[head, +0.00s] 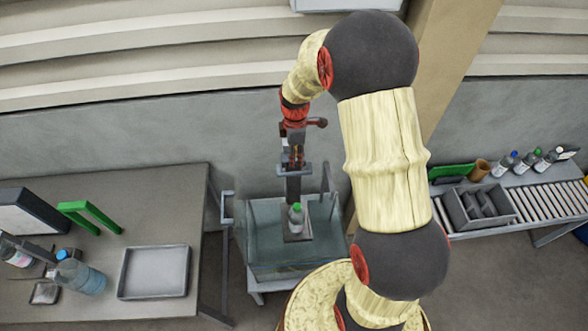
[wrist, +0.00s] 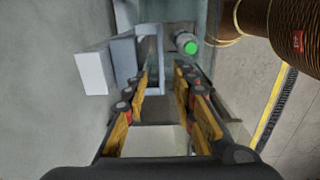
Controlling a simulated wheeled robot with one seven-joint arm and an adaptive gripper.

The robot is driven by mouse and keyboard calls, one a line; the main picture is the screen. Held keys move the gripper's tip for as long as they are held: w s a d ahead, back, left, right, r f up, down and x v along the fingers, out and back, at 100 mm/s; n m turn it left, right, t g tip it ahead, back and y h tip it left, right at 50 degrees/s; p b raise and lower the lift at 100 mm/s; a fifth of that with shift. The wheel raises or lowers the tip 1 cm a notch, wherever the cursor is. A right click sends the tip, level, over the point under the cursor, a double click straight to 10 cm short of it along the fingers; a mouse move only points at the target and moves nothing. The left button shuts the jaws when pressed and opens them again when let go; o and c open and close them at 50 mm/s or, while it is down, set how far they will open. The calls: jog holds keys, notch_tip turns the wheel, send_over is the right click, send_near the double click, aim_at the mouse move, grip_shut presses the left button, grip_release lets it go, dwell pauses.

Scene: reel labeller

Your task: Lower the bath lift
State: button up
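The bath is a clear glass tank (head: 262,262) on a stand between two tables. The lift is a grey upright (head: 293,188) with a small plate in the tank. A bottle with a green cap (head: 296,217) stands on the plate; it also shows beyond my fingers in the wrist view (wrist: 187,44). My gripper (head: 293,160) is above the tank, at the top of the lift. In the wrist view my gripper (wrist: 161,74) is open, its fingers apart. A grey bracket-like part (wrist: 124,60) with a pale block lies just beyond the fingertips; whether they touch it I cannot tell.
The left table holds a shallow grey tray (head: 154,272), a blue-tinted bottle (head: 80,277) and a green frame (head: 90,214). On the right are a roller conveyor (head: 548,198), a grey divided bin (head: 480,207) and several small bottles. A wall stands close behind the tank.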

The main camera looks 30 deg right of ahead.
aim_at(295, 172)
notch_tip(295, 172, down, 7)
jog(key=shift+f+p, duration=0.15)
jog(key=shift+p, duration=0.55)
jog(key=shift+c, duration=0.4)
grip_shut()
